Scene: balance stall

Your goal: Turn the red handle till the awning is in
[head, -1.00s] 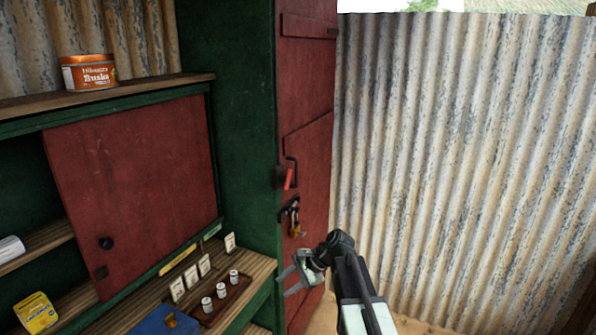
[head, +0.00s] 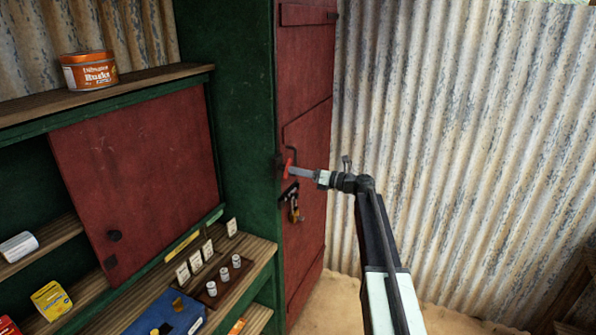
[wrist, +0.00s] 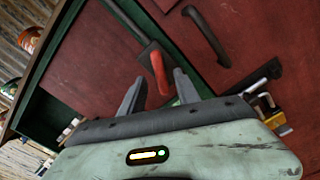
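The red handle (head: 287,168) sits on a dark mount at the near edge of the tall red door. In the wrist view the red handle (wrist: 158,68) stands out, slightly tilted, between my two fingertips. My gripper (head: 296,171) is at the handle, reaching in from the right. In the wrist view my gripper (wrist: 159,78) is open, with a finger on each side of the handle and visible gaps. Whether either finger touches it I cannot tell. No awning shows in these frames.
A dark pull bar (wrist: 207,35) is close to the right of my fingers. A hasp with a brass padlock (head: 293,213) hangs below the handle. Shelves (head: 110,90) with tins and small cups (head: 225,274) stand to the left. A corrugated wall (head: 450,130) closes the right.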

